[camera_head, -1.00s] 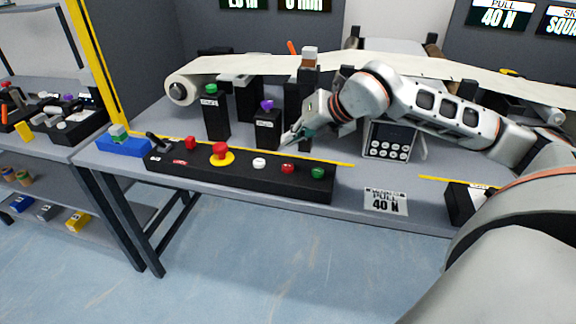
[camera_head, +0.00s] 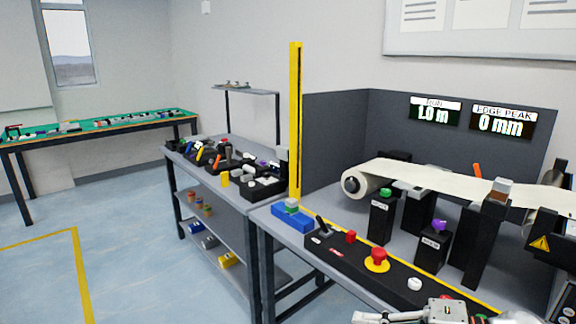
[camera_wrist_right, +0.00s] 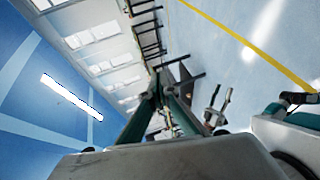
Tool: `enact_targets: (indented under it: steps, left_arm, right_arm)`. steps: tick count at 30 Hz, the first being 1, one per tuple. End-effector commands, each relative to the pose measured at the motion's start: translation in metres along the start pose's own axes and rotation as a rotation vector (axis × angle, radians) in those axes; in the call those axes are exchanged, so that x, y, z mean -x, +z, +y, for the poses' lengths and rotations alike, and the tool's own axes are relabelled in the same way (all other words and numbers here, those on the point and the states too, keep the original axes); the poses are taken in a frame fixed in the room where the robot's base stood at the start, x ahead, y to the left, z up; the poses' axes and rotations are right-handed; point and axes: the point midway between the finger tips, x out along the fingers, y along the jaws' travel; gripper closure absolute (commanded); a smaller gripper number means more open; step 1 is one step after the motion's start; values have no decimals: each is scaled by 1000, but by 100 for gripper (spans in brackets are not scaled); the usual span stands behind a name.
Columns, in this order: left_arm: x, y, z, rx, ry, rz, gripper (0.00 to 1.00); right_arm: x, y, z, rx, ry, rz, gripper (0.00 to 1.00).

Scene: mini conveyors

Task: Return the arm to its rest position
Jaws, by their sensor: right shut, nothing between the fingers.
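My right gripper (camera_wrist_right: 163,88) shows in the right wrist view with its dark teal fingers brought together at the tips and nothing between them. Beyond the fingers are pale floor, a yellow line and windows, and the picture is strongly tilted. In the head view a pale part of one of my arms (camera_head: 425,312) shows at the bottom edge, in front of the black control panel (camera_head: 350,265); most of it is cut off, and I cannot tell which arm it is. I cannot make out my left gripper.
The conveyor table carries a white web (camera_head: 430,180), a post with a green button (camera_head: 386,193), one with a purple knob (camera_head: 439,226) and a red stop button (camera_head: 377,257). A yellow upright (camera_head: 295,120) stands beside a cluttered side table (camera_head: 178,152). Floor at left is clear.

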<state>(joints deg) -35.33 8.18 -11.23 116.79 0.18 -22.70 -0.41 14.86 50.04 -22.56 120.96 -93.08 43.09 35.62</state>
Motion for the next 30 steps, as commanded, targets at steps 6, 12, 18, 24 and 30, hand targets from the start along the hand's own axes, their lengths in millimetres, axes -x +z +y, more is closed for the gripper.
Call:
enact_targets:
  steps: [6,12,18,24,30]
  left_arm:
    - [7,-4,6,15,12,-4,58]
    - [14,-3,9,28,20,-16,58]
    - [16,-4,10,39,24,-22,58]
    - [18,-7,11,47,26,-18,58]
    - [18,-3,13,50,29,-25,58]
  right_arm:
    - [-10,-9,7,-381,375,-107,100]
    - [7,12,-61,-790,549,-380,100]
    - [29,-11,-189,-1218,525,-696,100]
    - [40,-70,-283,-1509,410,-882,100]
    - [43,-105,-319,-1633,342,-944,100]
